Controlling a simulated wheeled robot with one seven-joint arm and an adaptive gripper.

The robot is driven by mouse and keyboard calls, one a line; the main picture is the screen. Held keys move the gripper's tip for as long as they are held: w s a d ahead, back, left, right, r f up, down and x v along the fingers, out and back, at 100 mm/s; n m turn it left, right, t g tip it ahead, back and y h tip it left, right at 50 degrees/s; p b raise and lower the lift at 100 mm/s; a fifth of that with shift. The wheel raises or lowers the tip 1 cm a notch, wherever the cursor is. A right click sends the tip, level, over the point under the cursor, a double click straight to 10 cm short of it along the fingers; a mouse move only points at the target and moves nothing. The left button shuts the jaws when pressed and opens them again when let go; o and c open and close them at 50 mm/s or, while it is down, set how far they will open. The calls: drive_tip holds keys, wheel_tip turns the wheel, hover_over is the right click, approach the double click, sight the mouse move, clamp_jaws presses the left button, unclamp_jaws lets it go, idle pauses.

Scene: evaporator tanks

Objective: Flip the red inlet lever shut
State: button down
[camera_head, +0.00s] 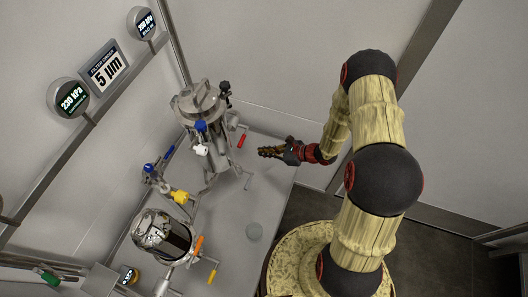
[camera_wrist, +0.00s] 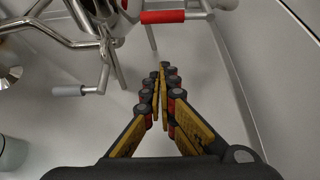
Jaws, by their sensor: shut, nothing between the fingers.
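The red inlet lever (camera_head: 241,141) sticks out low on the right side of the steel tank (camera_head: 203,105). In the wrist view its red grip (camera_wrist: 163,16) lies level across the top, beyond my fingertips. My gripper (camera_head: 264,152) is shut and empty, just right of the lever and a little lower in the picture. The wrist view shows its fingers (camera_wrist: 164,72) together, pointing at the lever with a gap between. The lever's pivot is only partly visible at the upper edge of the wrist view.
A grey-handled crank (camera_wrist: 90,90) hangs left of my fingers. Blue (camera_head: 152,168), yellow (camera_head: 181,196) and orange (camera_head: 198,244) handles sit on nearby pipework. The white bench (camera_head: 235,205) is mostly clear below my gripper.

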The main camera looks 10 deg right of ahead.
drive_tip(key=b+x, duration=0.2)
drive_tip(key=x, duration=0.5)
drive_tip(key=shift+s+f, duration=0.1)
drive_tip(key=shift+f, duration=0.05)
drive_tip(key=r, duration=0.2)
drive_tip(key=a+r+b, duration=0.1)
drive_tip(key=r, duration=0.1)
drive_tip(key=shift+w+r, duration=0.1)
drive_tip(key=shift+w, duration=0.25)
drive_tip(key=shift+d, duration=0.1)
drive_tip(key=shift+r+p, duration=0.25)
drive_tip(key=shift+p, duration=0.3)
